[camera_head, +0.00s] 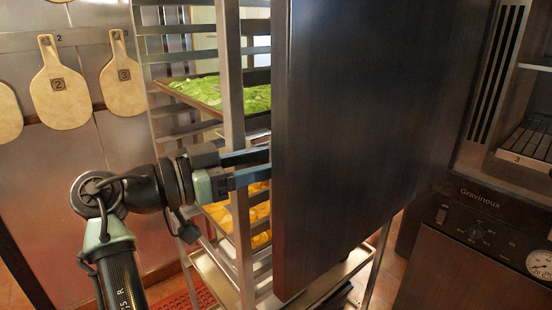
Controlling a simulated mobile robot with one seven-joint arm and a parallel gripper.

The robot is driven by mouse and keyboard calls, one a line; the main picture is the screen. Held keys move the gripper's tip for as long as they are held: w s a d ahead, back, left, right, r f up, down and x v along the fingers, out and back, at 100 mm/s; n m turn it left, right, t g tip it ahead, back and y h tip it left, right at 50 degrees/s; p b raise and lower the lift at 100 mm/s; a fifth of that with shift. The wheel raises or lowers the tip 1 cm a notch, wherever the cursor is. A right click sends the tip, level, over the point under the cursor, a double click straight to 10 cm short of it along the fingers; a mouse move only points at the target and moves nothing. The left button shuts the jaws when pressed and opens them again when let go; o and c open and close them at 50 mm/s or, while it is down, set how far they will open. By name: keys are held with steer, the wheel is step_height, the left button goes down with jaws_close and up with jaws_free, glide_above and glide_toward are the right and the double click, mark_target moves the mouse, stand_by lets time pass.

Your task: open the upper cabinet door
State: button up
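The dark cabinet door (370,130) is a large upright panel filling the middle of the view. It stands swung out from the cabinet, with its free edge on the left. No handle shows on the face I see. My gripper (262,166) comes in from the left at the door's left edge. Its two dark fingers are parallel with a gap between them. Their tips pass out of sight at or behind that edge, so I cannot tell whether they hold anything.
The cabinet opening (536,80) with a rack inside is at right, above a control panel (490,228) marked Gravinoux. A metal tray rack (230,75) with green and orange food stands behind my gripper. Wooden paddles (60,90) hang on the left wall.

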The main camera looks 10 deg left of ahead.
steer(key=b+v, duration=0.2)
steer(key=v, duration=1)
steer(key=shift+s+a, duration=0.15)
